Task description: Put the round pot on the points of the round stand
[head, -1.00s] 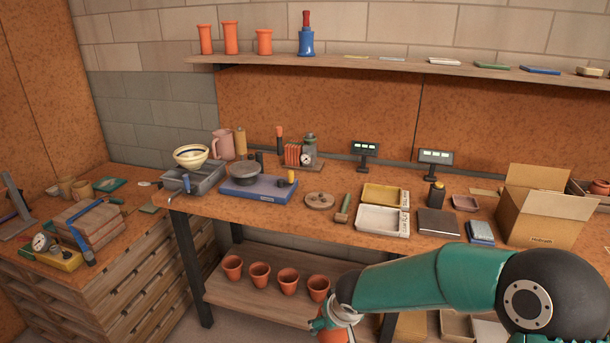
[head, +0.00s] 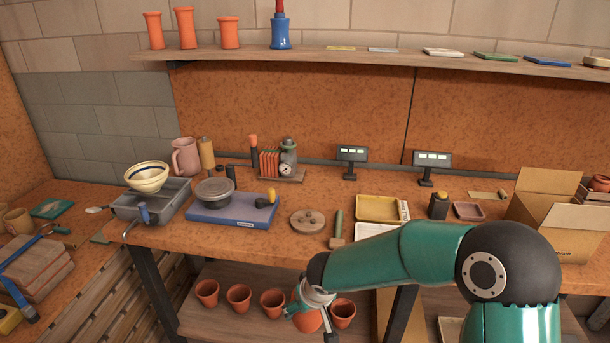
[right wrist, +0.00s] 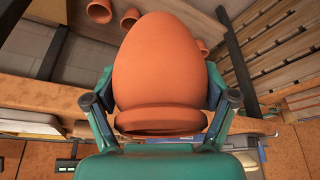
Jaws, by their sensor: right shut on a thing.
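The round terracotta pot (head: 308,321) is in my right gripper (head: 312,297), held low in front of the bench. In the right wrist view the pot (right wrist: 165,65) fills the middle, with a finger of the gripper (right wrist: 160,92) on each side of it. A rimmed end of the pot faces the wrist camera. The round stand (head: 308,222), a brown disc with small points on top, lies on the bench with nothing on it. The pot is below the bench top and nearer than the stand. My left gripper is out of view.
A blue-based scale (head: 232,212) sits left of the stand; a green-handled tool (head: 337,228) stands close on its right. A yellow tray (head: 378,208) and cardboard box (head: 540,215) are farther right. Several small pots (head: 239,297) stand on the lower shelf (head: 225,325).

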